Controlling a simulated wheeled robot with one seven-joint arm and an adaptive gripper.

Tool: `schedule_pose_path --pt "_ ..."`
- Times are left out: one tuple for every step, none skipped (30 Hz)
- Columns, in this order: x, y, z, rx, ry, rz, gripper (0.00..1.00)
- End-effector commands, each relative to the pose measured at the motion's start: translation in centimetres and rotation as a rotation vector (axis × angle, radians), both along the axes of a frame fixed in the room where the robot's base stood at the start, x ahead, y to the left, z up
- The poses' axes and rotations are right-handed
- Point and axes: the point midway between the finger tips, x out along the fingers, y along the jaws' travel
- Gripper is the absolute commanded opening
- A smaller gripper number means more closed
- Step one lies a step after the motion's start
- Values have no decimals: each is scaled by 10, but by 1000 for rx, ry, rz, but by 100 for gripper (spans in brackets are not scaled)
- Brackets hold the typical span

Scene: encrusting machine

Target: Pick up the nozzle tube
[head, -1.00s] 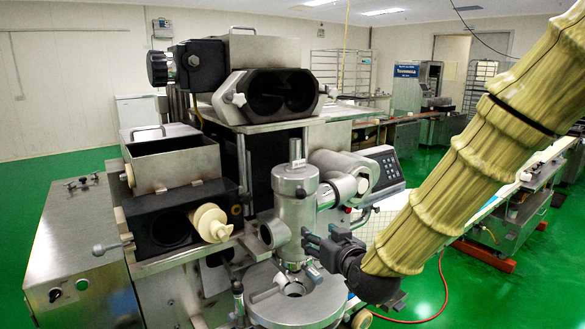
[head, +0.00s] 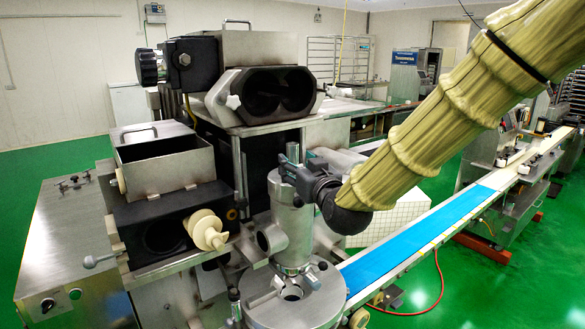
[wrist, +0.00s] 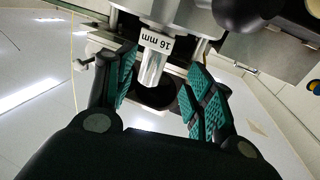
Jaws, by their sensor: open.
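The nozzle tube (wrist: 152,68) is a short metal tube with a white "16 mm" label. It shows at the top middle of the wrist view, joined to a wider metal body. In the head view my gripper hides it, above the upright steel cylinder (head: 292,228). My gripper (head: 288,165) is level with the cylinder's top. In the wrist view its teal-padded fingers (wrist: 162,88) are open on either side of the tube, with a gap showing on both sides. I cannot tell whether the tube is fully between the fingertips.
The encrusting machine's twin-bore hopper housing (head: 262,93) rises behind and left of my gripper. A cream screw part (head: 207,230) sticks out at the left. A blue conveyor belt (head: 400,250) runs off to the right. A round steel plate (head: 262,305) lies below the cylinder.

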Motion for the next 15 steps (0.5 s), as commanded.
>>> schedule_pose_path --pt "3 0 -1 0 2 -1 53" --pt "4 1 -1 0 2 -1 53" --pt "5 0 -1 1 1 -2 53" --pt "5 0 -1 1 1 -2 53" --pt "6 0 0 0 1 -3 53" --pt "8 0 1 0 1 -3 53" --pt "9 0 1 0 1 -3 53" --pt "11 1 2 0 1 -4 53" --pt "14 2 2 1 1 -4 53" --pt "17 2 3 0 2 -4 53" --pt "20 3 4 -1 2 -4 53" --pt "24 3 4 -1 2 -5 53" --pt "27 4 4 0 2 -5 53" --pt "30 5 5 0 2 -5 53" --pt "34 6 5 -1 2 -5 53"
